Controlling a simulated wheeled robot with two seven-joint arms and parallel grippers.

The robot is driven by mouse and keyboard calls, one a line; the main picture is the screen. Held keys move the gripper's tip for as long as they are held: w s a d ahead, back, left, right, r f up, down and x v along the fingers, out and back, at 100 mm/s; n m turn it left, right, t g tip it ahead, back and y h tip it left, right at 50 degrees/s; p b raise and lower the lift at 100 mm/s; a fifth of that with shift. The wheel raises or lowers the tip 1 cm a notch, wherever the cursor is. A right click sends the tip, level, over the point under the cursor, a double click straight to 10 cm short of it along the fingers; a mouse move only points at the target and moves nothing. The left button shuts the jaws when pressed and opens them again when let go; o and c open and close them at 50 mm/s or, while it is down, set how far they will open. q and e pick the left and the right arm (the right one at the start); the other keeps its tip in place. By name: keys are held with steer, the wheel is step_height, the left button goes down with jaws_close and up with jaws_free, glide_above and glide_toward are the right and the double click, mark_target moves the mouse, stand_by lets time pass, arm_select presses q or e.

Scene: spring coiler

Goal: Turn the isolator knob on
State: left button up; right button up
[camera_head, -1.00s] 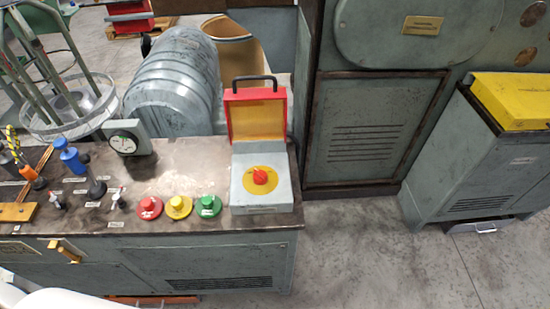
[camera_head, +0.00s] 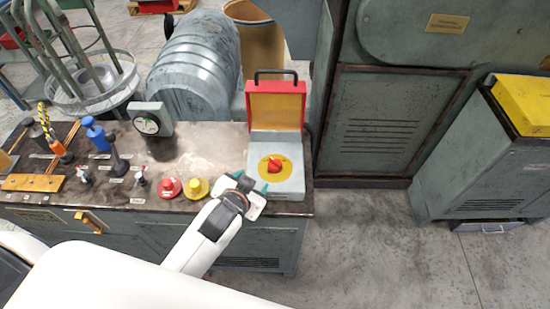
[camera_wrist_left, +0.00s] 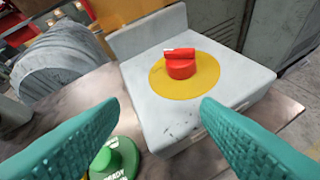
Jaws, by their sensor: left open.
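The isolator knob (camera_head: 274,165) is red and sits on a yellow disc (camera_head: 261,168) on top of a pale grey box (camera_head: 290,187). The box's red-framed yellow lid (camera_head: 276,105) stands open behind it. In the left wrist view the knob (camera_wrist_left: 180,68) shows a bar grip lying roughly crosswise, with a white mark at its left part. My left gripper (camera_head: 252,184) is at the front left of the box, open, with nothing between its fingers. In the left wrist view its teal fingers (camera_wrist_left: 160,106) are spread, with the knob ahead, beyond the tips. My right gripper is not in view.
Red (camera_head: 168,188) and yellow (camera_head: 195,189) buttons stand left of my gripper. A green button (camera_wrist_left: 115,158) is close by the left finger in the wrist view. A gauge (camera_head: 152,120) and several levers stand further left on the bench.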

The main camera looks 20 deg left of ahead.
arm_select(q)
steer(key=w+d+r+m+t+h, duration=0.4)
steer(key=w+d+r, duration=0.1)
steer(key=r, duration=0.4)
steer(key=w+d+r+m+t+h, duration=0.4)
steer(key=d+r, duration=0.2)
steer(key=r, duration=0.4)
steer(key=s+d+r+m+g+h, duration=0.3)
steer(key=d+r+m+g+h, duration=0.2)
steer(key=d+m+g+h, duration=0.6)
steer(key=m+g+y, duration=0.8)
steer(key=m+y, duration=0.7)
steer(key=y, duration=0.4)
glide_toward(275, 161)
step_height(275, 161, down, 9)
steer(key=p, duration=0.3)
steer(key=shift+a+r+p, duration=0.1)
steer(key=shift+p, duration=0.3)
steer(key=shift+f, duration=0.5)
